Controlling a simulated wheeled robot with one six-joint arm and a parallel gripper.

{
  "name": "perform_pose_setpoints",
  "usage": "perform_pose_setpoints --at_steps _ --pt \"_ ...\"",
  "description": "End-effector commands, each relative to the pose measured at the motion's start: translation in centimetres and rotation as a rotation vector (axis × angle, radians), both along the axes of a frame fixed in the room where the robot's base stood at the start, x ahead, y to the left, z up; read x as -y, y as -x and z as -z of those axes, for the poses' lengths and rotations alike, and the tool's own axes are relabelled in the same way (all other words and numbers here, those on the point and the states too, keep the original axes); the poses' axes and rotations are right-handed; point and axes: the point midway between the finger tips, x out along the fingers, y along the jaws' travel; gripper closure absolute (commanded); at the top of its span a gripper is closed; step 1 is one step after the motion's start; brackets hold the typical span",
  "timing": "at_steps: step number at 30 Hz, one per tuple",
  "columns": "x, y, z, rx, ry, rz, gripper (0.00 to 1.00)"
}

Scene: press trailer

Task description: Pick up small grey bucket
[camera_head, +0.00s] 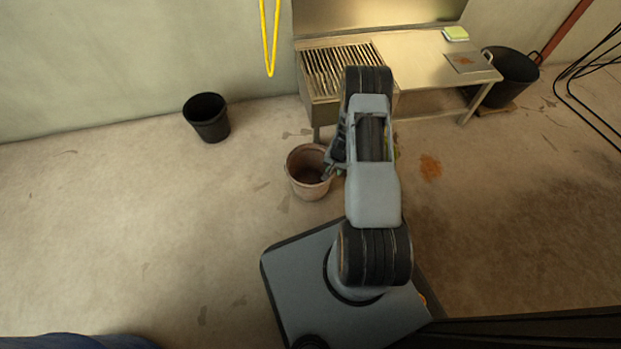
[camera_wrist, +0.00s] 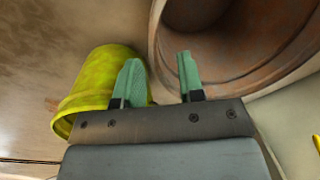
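The small bucket (camera_head: 303,183) looks pinkish grey-brown and stands upright on the floor, left of my arm in the head view. In the wrist view its open mouth and rusty inside (camera_wrist: 235,55) fill the upper right. My gripper (camera_head: 333,160) is at the bucket's right rim in the head view. In the wrist view my gripper (camera_wrist: 158,60) has its two green fingers apart. The right finger overlaps the bucket's mouth and the left finger appears outside the rim. I cannot tell whether either finger touches it. Part of the rim is hidden by my gripper.
A yellow bucket (camera_wrist: 98,85) lies close to my left finger, mostly hidden behind my arm in the head view. A black bucket (camera_head: 206,118) stands to the left. A metal table (camera_head: 420,62) and a large black tub (camera_head: 512,78) are behind.

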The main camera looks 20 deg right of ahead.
Motion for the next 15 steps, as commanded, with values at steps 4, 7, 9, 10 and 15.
perform_pose_setpoints --at_steps 4,7,9,10,15 --pt "-0.1 0.1 1.4 -0.001 -0.001 0.000 0.64" --pt "-0.1 0.1 2.9 -0.001 0.000 -0.002 0.64" --pt "-0.2 0.1 3.9 -0.001 -0.001 -0.002 0.64" --pt "-0.2 0.0 4.2 -0.001 -0.001 -0.001 0.64" --pt "-0.3 -0.1 5.2 0.001 0.001 -0.001 0.64"
